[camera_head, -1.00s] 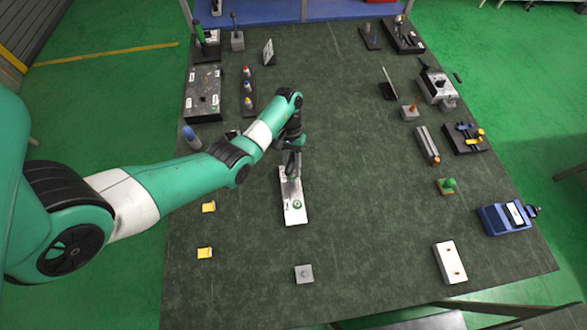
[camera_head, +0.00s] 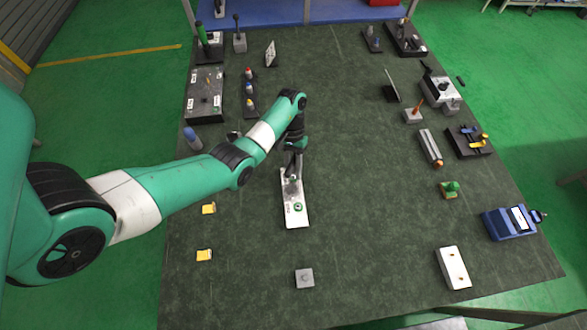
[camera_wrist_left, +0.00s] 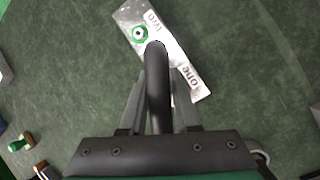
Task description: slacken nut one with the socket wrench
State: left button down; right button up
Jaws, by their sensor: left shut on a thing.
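A pale metal plate (camera_head: 296,220) lies on the table in the head view; it also shows in the wrist view (camera_wrist_left: 188,72), with the printed words "two" and "one". A green nut (camera_wrist_left: 140,34) sits beside the word "two"; it also shows in the head view (camera_head: 298,207). My left gripper (camera_head: 293,172) is over the plate's far end, its fingers shut on a dark curved tool (camera_wrist_left: 158,85), apparently the socket wrench. Nut one is hidden behind the tool and fingers, so I cannot tell whether the socket is around it. My right gripper is out of view.
Two yellow pieces (camera_head: 208,209) lie left of the plate and a grey block (camera_head: 304,278) lies in front of it. A white block (camera_head: 453,268) and a blue device (camera_head: 512,222) stand at the right.

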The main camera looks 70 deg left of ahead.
pick_arm(q)
jog(key=shift+f+b, duration=1.1)
jog(key=shift+r+n+p, duration=0.2)
jog(key=shift+n+p, duration=0.2)
jog(key=shift+p, duration=0.15)
jog(key=shift+w+r+n+t+p, duration=0.15)
jog(key=shift+n+t+p, duration=0.45)
jog(key=shift+n+p, duration=0.4)
jog(key=shift+d+n+p, duration=0.1)
jog(key=shift+n+p, duration=0.25)
jog(key=shift+n, duration=0.15)
jog(key=shift+w+f, duration=0.1)
jog(key=shift+f, duration=0.1)
